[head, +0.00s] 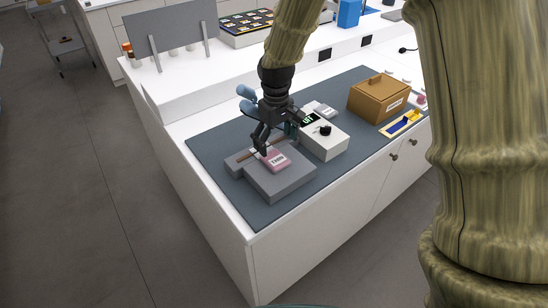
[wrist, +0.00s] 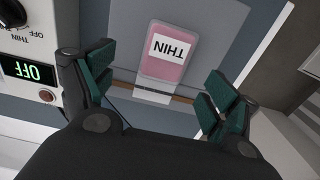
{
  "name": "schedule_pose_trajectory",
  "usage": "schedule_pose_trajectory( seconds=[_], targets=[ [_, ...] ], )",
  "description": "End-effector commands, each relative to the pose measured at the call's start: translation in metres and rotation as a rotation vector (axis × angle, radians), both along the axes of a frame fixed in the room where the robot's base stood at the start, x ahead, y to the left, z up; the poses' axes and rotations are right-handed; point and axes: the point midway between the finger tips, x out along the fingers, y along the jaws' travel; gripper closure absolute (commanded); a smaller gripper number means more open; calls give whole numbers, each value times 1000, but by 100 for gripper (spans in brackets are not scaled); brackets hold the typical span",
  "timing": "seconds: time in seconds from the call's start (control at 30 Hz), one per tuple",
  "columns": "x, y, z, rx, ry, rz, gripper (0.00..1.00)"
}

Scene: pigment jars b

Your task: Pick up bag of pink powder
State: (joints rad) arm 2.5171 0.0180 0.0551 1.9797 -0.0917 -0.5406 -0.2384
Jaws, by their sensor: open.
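The bag of pink powder (wrist: 163,70) carries a white label reading "THIN". In the head view the bag (head: 277,164) lies on a grey stepped block (head: 280,182) on the dark mat. In the wrist view my gripper (wrist: 157,98) is open, with one green-padded finger at the left and one at the right. The bag lies beyond and between the fingertips, with room on both sides. In the head view my gripper (head: 266,148) is just above and behind the bag, partly over its far end. I cannot tell the exact height gap.
A white device (head: 324,140) with a black knob and a display reading "OFF" stands close beside the block. A brown lidded box (head: 378,98) and a yellow-blue tray (head: 402,124) are farther right. The mat's front left (head: 225,150) is bare.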

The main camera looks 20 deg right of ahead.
Motion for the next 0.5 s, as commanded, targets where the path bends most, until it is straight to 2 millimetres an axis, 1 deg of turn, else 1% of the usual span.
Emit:
schedule_pose_trajectory(
  seconds=[0.17, 0.5],
  targets=[
    [-1, 1, -8, 0, 2, -1, 12],
    [-3, 6, -42, 0, 2, -4, 12]
  ],
)
